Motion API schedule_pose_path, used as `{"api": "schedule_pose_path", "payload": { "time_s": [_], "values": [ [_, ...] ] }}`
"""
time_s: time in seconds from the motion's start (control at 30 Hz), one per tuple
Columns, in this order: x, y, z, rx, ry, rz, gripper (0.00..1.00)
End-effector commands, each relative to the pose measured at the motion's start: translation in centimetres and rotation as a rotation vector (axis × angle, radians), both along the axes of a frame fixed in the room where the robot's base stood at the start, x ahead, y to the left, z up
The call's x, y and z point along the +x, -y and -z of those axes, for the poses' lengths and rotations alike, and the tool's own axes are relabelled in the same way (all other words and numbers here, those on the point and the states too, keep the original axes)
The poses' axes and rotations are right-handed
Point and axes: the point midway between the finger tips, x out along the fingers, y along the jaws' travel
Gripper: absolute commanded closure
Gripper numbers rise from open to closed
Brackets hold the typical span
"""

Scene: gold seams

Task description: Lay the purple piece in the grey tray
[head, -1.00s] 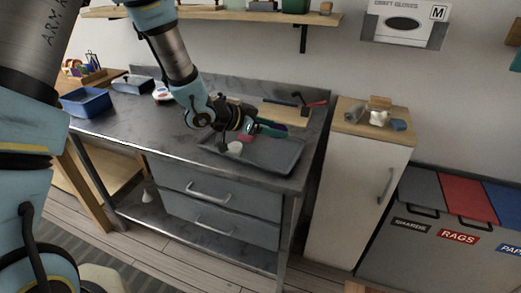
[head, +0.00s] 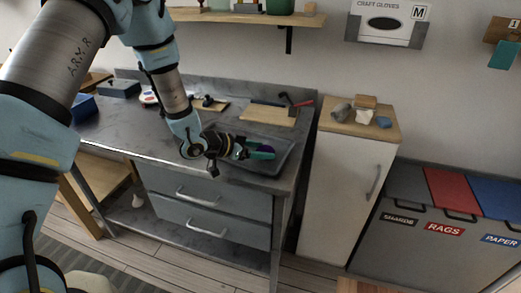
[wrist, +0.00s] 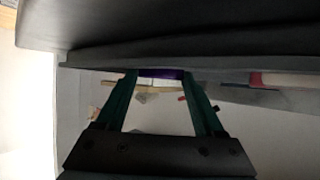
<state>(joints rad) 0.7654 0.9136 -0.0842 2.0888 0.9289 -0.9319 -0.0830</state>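The purple piece (head: 263,152) is between the green fingertips of my gripper (head: 258,152) in the head view. In the wrist view the purple piece (wrist: 162,73) spans the gap between both fingertips (wrist: 162,76), and my gripper is shut on it. The dark grey tray (head: 257,167) lies on the right end of the metal workbench. My gripper is over the tray in the head view and hides part of it. I cannot tell whether the piece touches the tray.
A wooden board (head: 268,114) and a red-handled tool (head: 301,103) lie behind the tray. A white cabinet (head: 345,180) with small objects on its wooden top stands right of the bench (head: 150,137). A blue bin (head: 84,108) is at the far left.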

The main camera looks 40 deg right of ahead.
Motion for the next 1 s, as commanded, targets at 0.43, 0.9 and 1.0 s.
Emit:
{"api": "schedule_pose_path", "payload": {
  "time_s": [0.43, 0.9, 1.0],
  "values": [
    [0.0, 0.0, 0.0, 0.000, 0.000, 0.000, 0.00],
    [0.9, -5.3, -3.1, -0.001, 0.003, -0.005, 0.00],
    [1.1, -7.1, -4.1, 0.000, 0.002, -0.005, 0.00]
  ]
}}
